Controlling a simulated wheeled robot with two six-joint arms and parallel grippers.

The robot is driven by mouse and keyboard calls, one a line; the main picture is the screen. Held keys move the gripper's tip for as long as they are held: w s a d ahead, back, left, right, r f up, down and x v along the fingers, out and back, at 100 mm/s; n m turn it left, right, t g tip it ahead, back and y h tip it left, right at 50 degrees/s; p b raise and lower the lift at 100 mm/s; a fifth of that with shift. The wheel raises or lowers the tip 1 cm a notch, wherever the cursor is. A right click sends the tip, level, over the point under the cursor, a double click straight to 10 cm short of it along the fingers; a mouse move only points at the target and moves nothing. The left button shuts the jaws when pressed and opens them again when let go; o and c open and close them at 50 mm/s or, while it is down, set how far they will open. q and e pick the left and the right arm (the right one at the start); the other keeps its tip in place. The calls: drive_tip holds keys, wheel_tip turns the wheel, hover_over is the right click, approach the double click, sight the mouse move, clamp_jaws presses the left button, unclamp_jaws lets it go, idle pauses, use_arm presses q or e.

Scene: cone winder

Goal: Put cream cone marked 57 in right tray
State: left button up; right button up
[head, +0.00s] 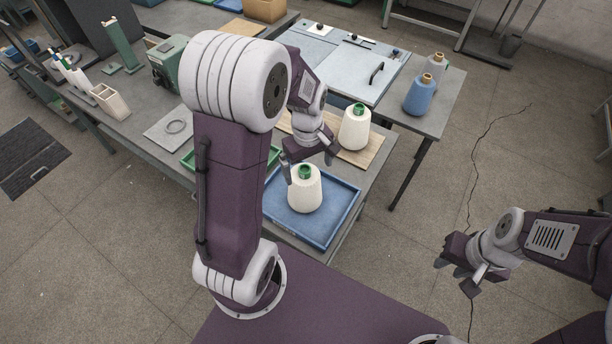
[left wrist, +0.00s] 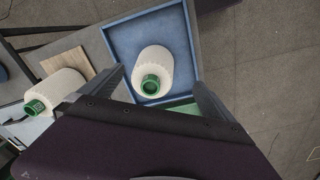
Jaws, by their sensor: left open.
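A cream cone with a green top (head: 305,192) stands upright in the blue tray (head: 338,226). It also shows in the left wrist view (left wrist: 153,65), inside the tray's walls (left wrist: 112,47). A second cream cone with a green top (head: 355,132) stands on a wooden board (head: 366,156) behind the tray; the left wrist view shows it (left wrist: 62,86) at the left. Marks on the tops are too small to read. My left gripper (head: 308,168) is open just above the cone in the tray, its fingers apart and not closed on it. My right gripper (head: 456,276) is open and empty, away from the table.
A green tray (head: 273,156), partly hidden by my left arm, adjoins the blue tray.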

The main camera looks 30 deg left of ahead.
use_arm(q)
drive_tip(key=s+d+f+m+b, duration=0.1)
drive_tip(key=s+d+m, duration=0.3)
drive_tip(key=s+m, duration=0.5)
drive_tip(key=shift+d+f+m+t+b, duration=0.2)
drive_tip(key=shift+f+m+t+b, duration=0.2)
drive_tip(key=shift+f+m, duration=0.45)
use_arm(e)
drive_tip(key=shift+s+d+f, duration=0.1)
drive_tip(key=shift+s+f, duration=0.05)
drive_tip(key=shift+f, duration=0.7)
use_arm(q)
drive_tip(key=shift+r, duration=0.2)
drive_tip(key=shift+c, duration=0.3)
